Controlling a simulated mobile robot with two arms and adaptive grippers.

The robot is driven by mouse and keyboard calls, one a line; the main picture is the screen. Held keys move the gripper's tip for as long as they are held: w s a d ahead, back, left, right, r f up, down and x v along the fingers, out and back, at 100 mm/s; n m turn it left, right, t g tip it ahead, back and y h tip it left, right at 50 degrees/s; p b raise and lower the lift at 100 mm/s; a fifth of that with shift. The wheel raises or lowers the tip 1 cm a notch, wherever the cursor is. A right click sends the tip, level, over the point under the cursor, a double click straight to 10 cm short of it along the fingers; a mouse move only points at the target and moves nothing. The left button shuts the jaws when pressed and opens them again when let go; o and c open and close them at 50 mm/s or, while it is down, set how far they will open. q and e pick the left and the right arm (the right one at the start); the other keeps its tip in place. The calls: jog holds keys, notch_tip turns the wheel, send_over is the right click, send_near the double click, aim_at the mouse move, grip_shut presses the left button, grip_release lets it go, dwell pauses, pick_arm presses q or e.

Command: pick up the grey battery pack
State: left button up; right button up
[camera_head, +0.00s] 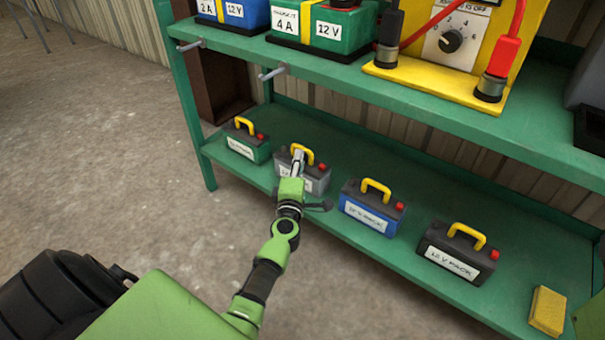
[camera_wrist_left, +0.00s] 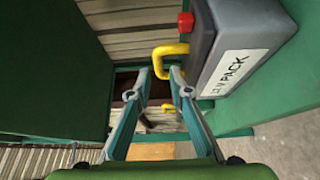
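The grey battery pack (camera_head: 316,183) stands on the lower green shelf, second from the left, with a yellow handle, a red cap and a white label. My left gripper (camera_head: 298,158) is in front of it, its fingers by the handle and hiding part of the pack. In the left wrist view the pack (camera_wrist_left: 232,45) is at upper right, and its yellow handle (camera_wrist_left: 168,52) lies at the tips of my left gripper (camera_wrist_left: 160,72). The fingers are apart with a gap between them. Whether they touch the handle I cannot tell. My right gripper is not visible.
On the lower shelf (camera_head: 345,140) are a green pack (camera_head: 247,146) to the left, a blue pack (camera_head: 371,213) and a black pack (camera_head: 456,260) to the right, and a yellow block (camera_head: 547,310). The upper shelf (camera_head: 400,103) with chargers overhangs behind.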

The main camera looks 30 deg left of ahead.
aim_at(302, 148)
pick_arm(q)
jog(key=b+x, duration=0.2)
jog(key=x, duration=0.4)
jog(key=shift+w+d, duration=0.1)
jog(key=shift+r, duration=0.1)
grip_shut()
jog(key=shift+w+r, duration=0.1)
jog(key=shift+r, duration=0.4)
jog(key=shift+f, duration=0.15)
